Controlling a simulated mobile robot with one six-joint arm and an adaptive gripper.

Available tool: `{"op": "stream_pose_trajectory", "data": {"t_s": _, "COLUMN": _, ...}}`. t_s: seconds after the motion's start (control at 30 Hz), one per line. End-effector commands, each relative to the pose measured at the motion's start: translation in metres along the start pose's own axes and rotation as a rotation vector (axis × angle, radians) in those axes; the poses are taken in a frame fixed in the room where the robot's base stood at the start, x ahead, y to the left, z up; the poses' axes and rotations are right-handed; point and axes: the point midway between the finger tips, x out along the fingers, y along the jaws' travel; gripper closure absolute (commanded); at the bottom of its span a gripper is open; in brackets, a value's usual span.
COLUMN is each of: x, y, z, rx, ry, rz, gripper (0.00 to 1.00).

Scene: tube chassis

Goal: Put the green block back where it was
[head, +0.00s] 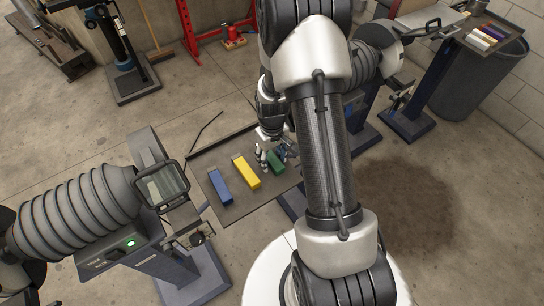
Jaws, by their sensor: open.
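The green block (277,163) lies on a dark grey tabletop (206,163), to the right of a yellow block (246,172) and a blue block (220,187). The three blocks lie side by side with gaps between them. My gripper (274,154) is low over the tabletop at the green block, open, with one finger showing to the left of the block. The far end of the green block is partly hidden by the gripper. I cannot tell whether the fingers touch it.
My arm covers the right part of the tabletop. A grey bellows machine (85,215) stands close at the left front. A red frame (190,30) is behind.

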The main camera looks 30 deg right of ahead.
Motion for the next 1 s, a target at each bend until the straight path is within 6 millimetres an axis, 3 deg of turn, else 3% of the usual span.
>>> {"op": "stream_pose_trajectory", "data": {"t_s": 0.17, "x": -0.014, "y": 0.000, "z": -0.001, "rx": 0.000, "ry": 0.003, "rz": 0.001, "gripper": 0.52}}
{"op": "stream_pose_trajectory", "data": {"t_s": 0.6, "x": -0.104, "y": 0.000, "z": -0.001, "rx": 0.000, "ry": 0.003, "rz": 0.001, "gripper": 0.52}}
{"op": "stream_pose_trajectory", "data": {"t_s": 0.87, "x": -0.131, "y": -0.003, "z": 0.000, "rx": 0.000, "ry": 0.008, "rz": 0.003, "gripper": 0.52}}
{"op": "stream_pose_trajectory", "data": {"t_s": 1.0, "x": -0.176, "y": -0.018, "z": 0.003, "rx": 0.000, "ry": 0.054, "rz": 0.017, "gripper": 0.52}}
